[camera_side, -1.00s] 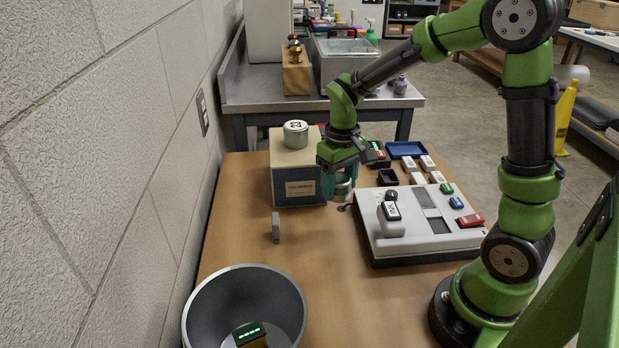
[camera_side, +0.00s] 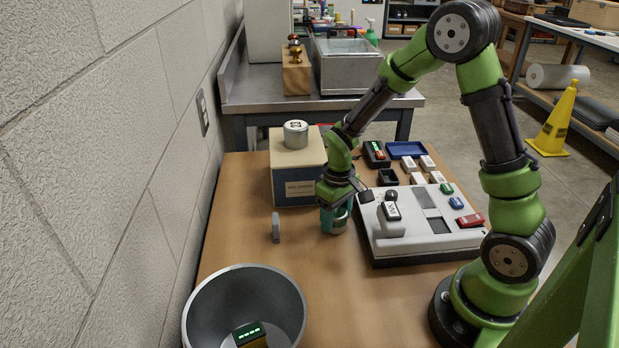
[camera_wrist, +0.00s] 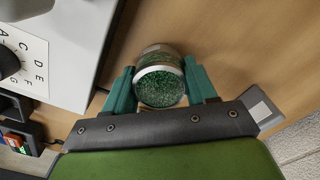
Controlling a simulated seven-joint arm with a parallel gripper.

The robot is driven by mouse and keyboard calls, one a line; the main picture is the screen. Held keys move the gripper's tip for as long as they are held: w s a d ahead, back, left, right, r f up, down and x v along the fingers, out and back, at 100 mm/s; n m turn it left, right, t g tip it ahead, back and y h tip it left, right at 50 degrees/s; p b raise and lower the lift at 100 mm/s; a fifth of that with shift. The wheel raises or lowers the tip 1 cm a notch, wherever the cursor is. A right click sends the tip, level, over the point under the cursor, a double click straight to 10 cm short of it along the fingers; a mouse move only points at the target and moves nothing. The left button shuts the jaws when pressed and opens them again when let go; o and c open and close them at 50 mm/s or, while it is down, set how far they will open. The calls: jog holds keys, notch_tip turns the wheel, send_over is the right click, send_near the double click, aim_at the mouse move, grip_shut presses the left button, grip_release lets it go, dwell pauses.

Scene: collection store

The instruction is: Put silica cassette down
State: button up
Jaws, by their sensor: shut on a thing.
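The silica cassette (camera_wrist: 160,82) is a short round can with a pale rim and green granules showing in its end. My gripper (camera_wrist: 159,86) is shut on it, with one teal finger on each side. In the side view, my gripper (camera_side: 335,214) holds the cassette (camera_side: 338,227) low over the wooden table, between the box and the grey device. The fingers partly hide it there. I cannot tell whether its underside touches the table.
A grey device with a dial (camera_side: 420,222) stands close on the right. A box (camera_side: 298,185) with a white tin (camera_side: 295,133) on top is behind left. A small grey upright piece (camera_side: 276,228) is at left. A large grey bowl (camera_side: 204,300) is in front; the table between is clear.

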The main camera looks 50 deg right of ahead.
aim_at(336, 211)
jog(key=shift+f, duration=0.15)
jog(key=o, duration=1.1)
jog(key=shift+c, duration=0.2)
notch_tip(336, 211, up, 12)
jog(key=s+a+r+m+t+y, duration=0.2)
jog(key=s+a+r+t, duration=0.5)
jog(key=s+r, duration=0.4)
jog(key=shift+s+a+r+m, duration=0.3)
jog(key=shift+s+m, duration=0.1)
jog(key=shift+m, duration=0.1)
